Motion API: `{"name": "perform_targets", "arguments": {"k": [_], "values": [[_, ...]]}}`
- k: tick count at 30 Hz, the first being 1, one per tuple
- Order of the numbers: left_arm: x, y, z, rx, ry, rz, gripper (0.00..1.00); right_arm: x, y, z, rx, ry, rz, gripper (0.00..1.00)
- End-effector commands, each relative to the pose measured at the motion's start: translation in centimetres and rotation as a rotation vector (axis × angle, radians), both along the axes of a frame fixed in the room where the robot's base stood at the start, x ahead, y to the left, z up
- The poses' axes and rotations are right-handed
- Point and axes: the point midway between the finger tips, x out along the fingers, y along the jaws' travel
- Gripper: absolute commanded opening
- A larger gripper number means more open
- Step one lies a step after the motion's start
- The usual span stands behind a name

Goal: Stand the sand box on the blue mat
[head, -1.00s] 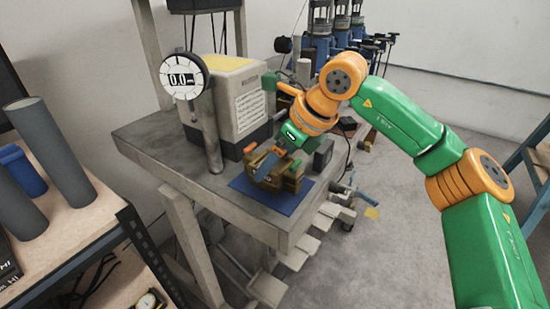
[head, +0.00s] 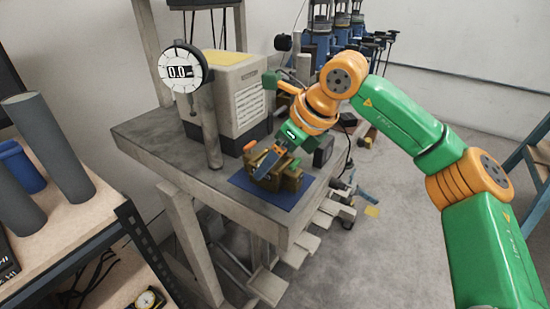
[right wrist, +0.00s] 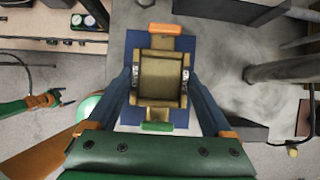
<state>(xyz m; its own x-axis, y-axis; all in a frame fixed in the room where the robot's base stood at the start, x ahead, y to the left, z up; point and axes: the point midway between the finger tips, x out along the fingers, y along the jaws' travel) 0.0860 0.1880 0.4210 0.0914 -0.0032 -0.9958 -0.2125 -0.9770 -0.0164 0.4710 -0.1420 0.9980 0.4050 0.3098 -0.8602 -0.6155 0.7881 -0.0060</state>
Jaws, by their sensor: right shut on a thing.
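The sand box (head: 289,182) is a brownish-tan box at the blue mat, near the table's front corner. My right gripper (head: 268,166) is shut on it from above. In the right wrist view the sand box (right wrist: 160,77) lies between the two dark blue fingers of my right gripper (right wrist: 161,88), with an orange tab at one end and a green tab at the other. The blue mat (head: 280,203) shows around the box; I cannot tell whether the box touches it. My left gripper (right wrist: 65,97) shows small at the left of the right wrist view, its fingers apart and empty.
A dial gauge (head: 187,72) on a post and a pale machine (head: 240,95) stand on the grey table (head: 150,135) behind the mat. A dark block (head: 324,151) is just right of the box. A shelf with grey cylinders (head: 53,150) is at left.

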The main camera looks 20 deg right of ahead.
Motion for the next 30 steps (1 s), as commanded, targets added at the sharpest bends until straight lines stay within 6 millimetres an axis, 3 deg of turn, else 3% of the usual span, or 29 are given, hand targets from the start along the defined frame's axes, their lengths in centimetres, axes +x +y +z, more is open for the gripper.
{"name": "perform_targets", "arguments": {"k": [20,21,22,30], "values": [[0.0,0.0,-0.8,0.001,0.0,0.0,1.0,-0.3,0.1,-1.5,-0.006,0.02,0.007,0.0],[0.0,0.0,-0.8,0.001,0.0,0.0,1.0,-0.3,0.1,-1.5,-0.007,0.02,0.006,0.95],[0.0,0.0,-0.8,0.001,0.0,-0.001,1.0,-0.3,0.1,-1.5,-0.007,0.019,0.006,1.0],[0.0,0.0,-0.8,0.0,0.0,-0.001,1.0,-0.4,-0.2,-0.8,-0.006,0.013,0.002,1.0]]}}
